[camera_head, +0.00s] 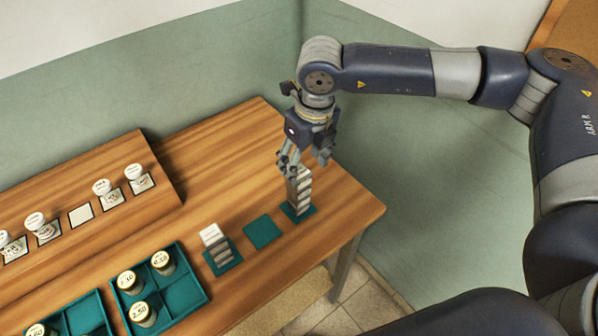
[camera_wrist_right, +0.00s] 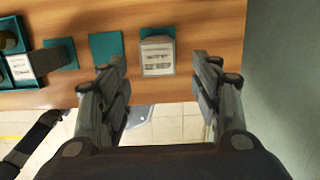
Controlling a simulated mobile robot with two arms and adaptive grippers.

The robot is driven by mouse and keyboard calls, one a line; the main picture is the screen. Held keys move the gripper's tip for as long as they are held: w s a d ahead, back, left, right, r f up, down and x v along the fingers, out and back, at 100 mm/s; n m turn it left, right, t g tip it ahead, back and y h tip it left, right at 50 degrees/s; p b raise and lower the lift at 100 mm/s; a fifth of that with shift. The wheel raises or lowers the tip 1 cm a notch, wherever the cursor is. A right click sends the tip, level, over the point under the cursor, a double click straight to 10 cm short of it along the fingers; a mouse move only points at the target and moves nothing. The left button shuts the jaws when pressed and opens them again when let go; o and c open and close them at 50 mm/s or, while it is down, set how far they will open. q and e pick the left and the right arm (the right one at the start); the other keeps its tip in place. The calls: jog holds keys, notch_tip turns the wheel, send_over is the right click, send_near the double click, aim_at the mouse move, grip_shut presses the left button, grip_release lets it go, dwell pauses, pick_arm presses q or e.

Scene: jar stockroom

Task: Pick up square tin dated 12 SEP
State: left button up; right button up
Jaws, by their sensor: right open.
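A stack of square tins (camera_head: 299,190) stands on a teal mat at the table's right end. Its top tin (camera_wrist_right: 157,55) shows a pale label with dark print in the right wrist view, too small to read. A second stack of square tins (camera_head: 217,244), with a white top, stands on another teal mat to the left; it also shows in the wrist view (camera_wrist_right: 24,69). I cannot read 12 SEP on any tin. My right gripper (camera_head: 304,165) is open above the right stack, fingers pointing down. In the wrist view the stack lies between and beyond its fingertips (camera_wrist_right: 162,72). My left gripper is not in view.
An empty teal mat (camera_head: 262,231) lies between the stacks. Teal trays (camera_head: 190,297) with round price-marked jars stand at the front left. A raised wooden shelf (camera_head: 85,185) holds several white-lidded jars on cards. A green wall (camera_head: 400,190) is close on the right.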

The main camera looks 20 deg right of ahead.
aim_at(299, 176)
jog(key=f, duration=0.1)
jog(key=w+f+p, duration=0.1)
jog(key=f+p, duration=0.1)
jog(key=f, duration=0.1)
jog(key=shift+w+a+f, duration=0.1)
jog(key=shift+w+a, duration=0.05)
jog(key=shift+a, duration=0.2)
jog(key=shift+f, duration=0.25)
jog(key=c, duration=1.2)
